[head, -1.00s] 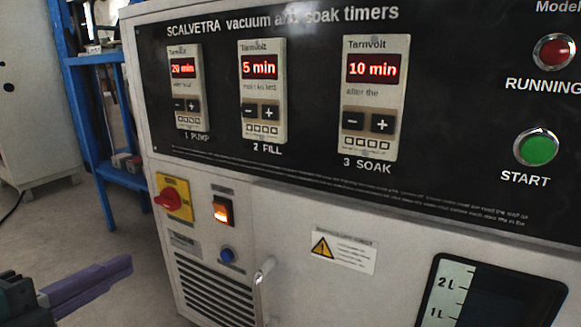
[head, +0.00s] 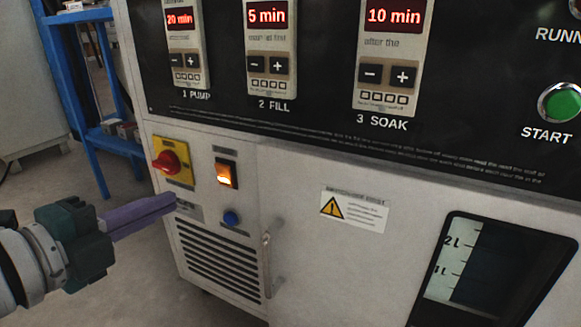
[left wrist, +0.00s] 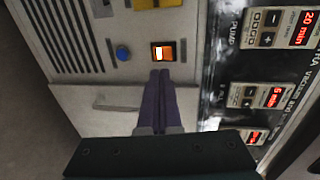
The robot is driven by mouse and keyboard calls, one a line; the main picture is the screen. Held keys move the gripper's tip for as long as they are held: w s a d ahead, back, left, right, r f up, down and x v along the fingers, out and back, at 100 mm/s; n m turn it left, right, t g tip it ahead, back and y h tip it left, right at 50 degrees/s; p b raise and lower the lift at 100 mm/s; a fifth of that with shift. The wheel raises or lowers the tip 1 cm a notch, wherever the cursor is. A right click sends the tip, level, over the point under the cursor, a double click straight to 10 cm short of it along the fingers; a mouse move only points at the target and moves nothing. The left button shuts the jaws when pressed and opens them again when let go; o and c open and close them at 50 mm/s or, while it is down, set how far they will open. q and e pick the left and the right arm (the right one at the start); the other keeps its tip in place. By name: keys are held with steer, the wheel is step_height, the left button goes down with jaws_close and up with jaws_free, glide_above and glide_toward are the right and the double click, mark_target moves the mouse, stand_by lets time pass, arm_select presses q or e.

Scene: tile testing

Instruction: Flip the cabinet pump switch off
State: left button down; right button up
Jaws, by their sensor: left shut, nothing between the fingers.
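The lit orange rocker switch (head: 226,174) sits in a black frame on the white cabinet front (head: 290,185), right of the red rotary knob on its yellow plate (head: 173,162). It also shows in the left wrist view (left wrist: 163,51), glowing. My left gripper (head: 172,199) has purple fingers, shut and empty, pointing right, below and left of the switch in the head view. In the left wrist view the fingertips (left wrist: 160,74) lie just below the switch in the picture; whether they touch the cabinet cannot be told. My right gripper is not in view.
A blue button (head: 232,217) sits below the switch, above a vent grille (head: 215,262) and beside a door handle (head: 267,263). The black timer panel (head: 225,97) is above. A blue shelf frame (head: 75,100) stands at the left. The floor before it is clear.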

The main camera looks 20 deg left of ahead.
mark_target(220, 171)
arm_select(q)
steer(key=x, duration=0.2)
steer(key=b+x, duration=0.1)
steer(key=x, duration=0.2)
steer(key=b+x, duration=0.1)
steer(key=x, duration=0.1)
steer(key=shift+w+r, duration=0.3)
steer(key=shift+w, duration=0.1)
steer(key=shift+w+r, duration=0.1)
steer(key=shift+w, duration=0.55)
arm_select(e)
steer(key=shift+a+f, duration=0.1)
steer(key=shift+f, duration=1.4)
